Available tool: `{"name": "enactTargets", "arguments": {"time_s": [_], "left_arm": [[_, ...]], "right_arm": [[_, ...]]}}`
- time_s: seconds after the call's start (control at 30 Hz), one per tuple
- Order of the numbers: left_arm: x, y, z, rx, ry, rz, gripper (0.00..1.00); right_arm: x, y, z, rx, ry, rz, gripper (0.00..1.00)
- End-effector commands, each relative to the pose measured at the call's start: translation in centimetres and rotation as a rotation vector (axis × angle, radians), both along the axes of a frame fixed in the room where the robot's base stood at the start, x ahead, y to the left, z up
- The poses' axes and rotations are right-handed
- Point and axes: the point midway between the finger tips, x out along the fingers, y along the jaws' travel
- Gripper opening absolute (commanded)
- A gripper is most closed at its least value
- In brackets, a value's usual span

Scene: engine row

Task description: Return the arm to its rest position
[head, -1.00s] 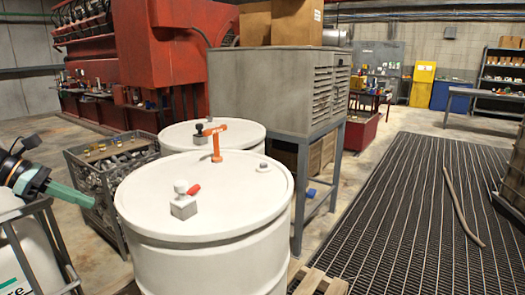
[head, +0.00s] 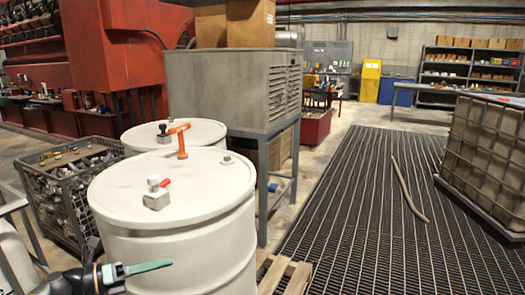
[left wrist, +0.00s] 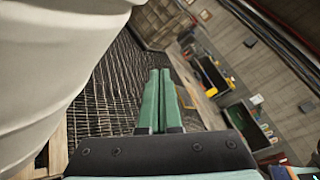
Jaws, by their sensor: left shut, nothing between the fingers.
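My left gripper (head: 160,265) has green fingers and shows low in the head view, in front of the near white drum (head: 180,235). Its fingers point right. In the left wrist view the two green fingers (left wrist: 160,80) lie together, shut and empty, over a dark grated floor. The drum's pale side (left wrist: 50,70) fills the left of that view, beside the gripper; I cannot tell the exact gap. My right gripper is not in view.
A second white drum (head: 205,132) stands behind. A wire crate of metal parts (head: 65,185) is at left, a grey cabinet (head: 225,90) behind the drums. A caged container (head: 490,150) stands at right. Grated floor (head: 350,200) between is mostly open, with a hose (head: 408,188) on it.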

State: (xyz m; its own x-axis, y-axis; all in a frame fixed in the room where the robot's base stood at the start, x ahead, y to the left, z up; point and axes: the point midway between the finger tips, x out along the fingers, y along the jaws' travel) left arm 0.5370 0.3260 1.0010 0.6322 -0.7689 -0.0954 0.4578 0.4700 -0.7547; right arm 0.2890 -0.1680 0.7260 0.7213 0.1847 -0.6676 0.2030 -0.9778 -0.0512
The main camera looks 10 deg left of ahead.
Motion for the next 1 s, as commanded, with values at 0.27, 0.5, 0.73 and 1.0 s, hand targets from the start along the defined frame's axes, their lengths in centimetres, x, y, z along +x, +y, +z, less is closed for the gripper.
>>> {"name": "enactTargets", "arguments": {"time_s": [0.27,0.5,0.73,1.0], "left_arm": [[-4.7,-8.6,-11.5,-0.803,0.575,0.403,0.0],[-14.9,-12.3,-21.7,-1.417,1.148,0.885,0.0],[-23.5,-15.2,-26.2,-1.732,1.475,1.224,0.0],[-25.2,-15.8,-26.9,-1.783,1.533,1.292,0.0]], "right_arm": [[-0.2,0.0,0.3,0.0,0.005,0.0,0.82],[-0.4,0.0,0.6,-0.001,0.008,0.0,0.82],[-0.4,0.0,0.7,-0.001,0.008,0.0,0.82],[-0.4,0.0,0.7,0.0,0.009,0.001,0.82]]}}
